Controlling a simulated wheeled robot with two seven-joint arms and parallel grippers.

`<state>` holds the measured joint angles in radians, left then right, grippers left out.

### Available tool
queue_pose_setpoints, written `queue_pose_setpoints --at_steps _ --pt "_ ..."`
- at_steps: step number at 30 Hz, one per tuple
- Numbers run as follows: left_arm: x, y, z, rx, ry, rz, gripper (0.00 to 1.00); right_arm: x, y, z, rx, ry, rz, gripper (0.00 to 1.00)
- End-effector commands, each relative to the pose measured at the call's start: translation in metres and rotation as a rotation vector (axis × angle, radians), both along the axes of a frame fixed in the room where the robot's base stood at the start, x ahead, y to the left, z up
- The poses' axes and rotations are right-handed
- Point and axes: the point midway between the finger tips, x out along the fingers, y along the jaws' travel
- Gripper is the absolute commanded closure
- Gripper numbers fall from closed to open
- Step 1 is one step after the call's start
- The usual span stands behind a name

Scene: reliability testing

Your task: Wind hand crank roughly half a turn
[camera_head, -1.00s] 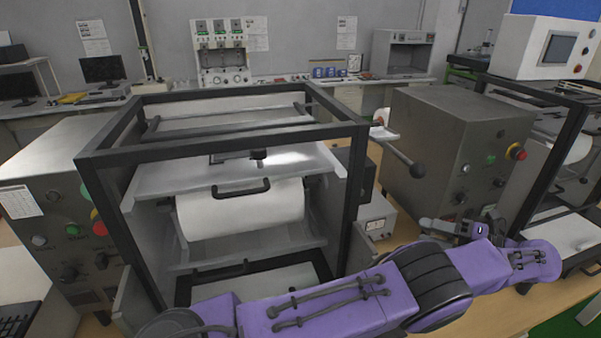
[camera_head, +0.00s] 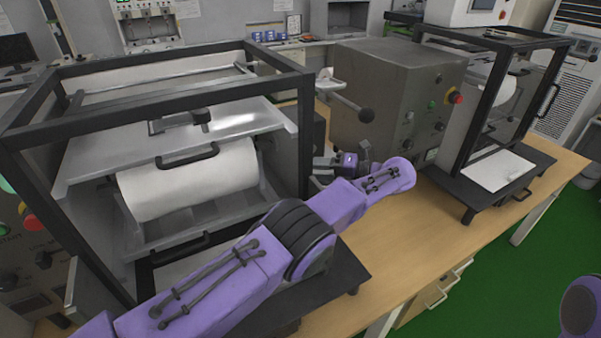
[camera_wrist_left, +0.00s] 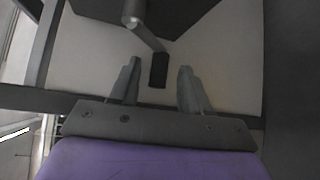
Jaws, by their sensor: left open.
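A metal rod with a black ball knob (camera_head: 366,115) slants down in front of the grey box in the head view. In the left wrist view a grey crank arm (camera_wrist_left: 148,35) ends in a black grip (camera_wrist_left: 158,70). I cannot tell whether that grip and the ball knob are one part. My left gripper (camera_wrist_left: 158,85) is open; the black grip shows between its two fingers, with a gap on each side. In the head view the left gripper (camera_head: 325,166) is small and partly hidden, below the ball knob. My right gripper is out of view.
A black-framed machine with a white roll (camera_head: 190,180) stands at left, close to my left arm. A grey control box (camera_head: 395,90) with an emergency button stands behind the gripper. A second framed machine (camera_head: 490,120) is at right. The wooden table (camera_head: 410,240) is clear in front.

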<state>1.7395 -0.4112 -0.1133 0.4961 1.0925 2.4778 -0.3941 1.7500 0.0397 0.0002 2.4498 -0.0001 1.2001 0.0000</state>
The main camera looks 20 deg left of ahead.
Motion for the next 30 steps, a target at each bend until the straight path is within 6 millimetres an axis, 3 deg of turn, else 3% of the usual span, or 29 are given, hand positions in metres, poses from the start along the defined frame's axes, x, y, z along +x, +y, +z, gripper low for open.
queue_pose_setpoints --at_steps 4,9,18,27,28,30 --pt "0.000 0.001 0.000 0.000 0.000 0.002 0.54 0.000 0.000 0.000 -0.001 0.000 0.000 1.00" --pt "-0.001 0.002 0.000 -0.001 0.001 0.005 1.00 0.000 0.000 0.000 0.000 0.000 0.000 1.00" --pt "-0.004 0.006 -0.001 0.061 0.078 0.007 1.00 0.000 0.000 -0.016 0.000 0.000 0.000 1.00" --pt "-0.005 0.007 0.003 0.077 0.100 0.008 1.00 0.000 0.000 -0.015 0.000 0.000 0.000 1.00" --pt "-0.005 0.007 0.003 0.076 0.100 0.008 0.76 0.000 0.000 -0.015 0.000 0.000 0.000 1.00" --pt "-0.005 0.006 0.003 0.076 0.099 0.008 0.54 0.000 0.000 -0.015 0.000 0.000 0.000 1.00"
